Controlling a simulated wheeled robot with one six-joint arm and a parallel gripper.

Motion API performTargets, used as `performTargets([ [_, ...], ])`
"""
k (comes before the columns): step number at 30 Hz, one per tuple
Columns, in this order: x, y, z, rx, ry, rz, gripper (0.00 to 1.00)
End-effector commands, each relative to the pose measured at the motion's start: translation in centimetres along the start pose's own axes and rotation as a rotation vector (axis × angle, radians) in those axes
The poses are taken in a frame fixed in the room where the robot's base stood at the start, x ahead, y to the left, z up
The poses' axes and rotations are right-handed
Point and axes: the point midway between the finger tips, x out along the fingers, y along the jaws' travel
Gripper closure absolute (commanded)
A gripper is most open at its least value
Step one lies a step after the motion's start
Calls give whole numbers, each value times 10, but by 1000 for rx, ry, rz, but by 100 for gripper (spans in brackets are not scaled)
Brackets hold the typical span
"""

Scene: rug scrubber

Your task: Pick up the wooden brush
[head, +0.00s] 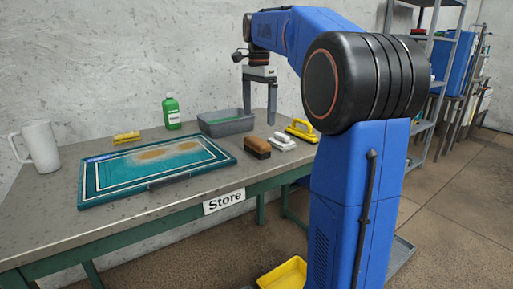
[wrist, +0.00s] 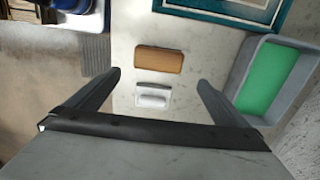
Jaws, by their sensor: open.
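The wooden brush (head: 257,145) lies on the table, brown wood on top with dark bristles beneath. In the wrist view the brush (wrist: 159,60) shows as a tan block ahead of the fingers, close to centre. My gripper (head: 260,120) points down above the table, over the area behind the brush and beside the grey basin. Its two fingers are spread wide and empty in the wrist view (wrist: 158,85). A white brush (head: 283,141) lies just right of the wooden one; in the wrist view the white brush (wrist: 153,96) is nearer the fingers.
A grey basin (head: 228,128) with green liquid stands behind the brushes. A yellow-handled brush (head: 301,130) is at the right. A teal rug (head: 105,182) lies left. A yellow bin (head: 284,274) is on the floor.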

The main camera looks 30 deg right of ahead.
Motion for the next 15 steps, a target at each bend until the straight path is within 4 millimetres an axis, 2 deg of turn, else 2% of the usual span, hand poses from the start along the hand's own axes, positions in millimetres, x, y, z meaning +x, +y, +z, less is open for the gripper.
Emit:
performTargets([
  [3, 22, 1, 0, -1, -1, 3, 0],
  [7, 42, 1, 1, -1, -1, 3, 0],
  [15, 60, 0, 1, -1, 0, 1, 0],
])
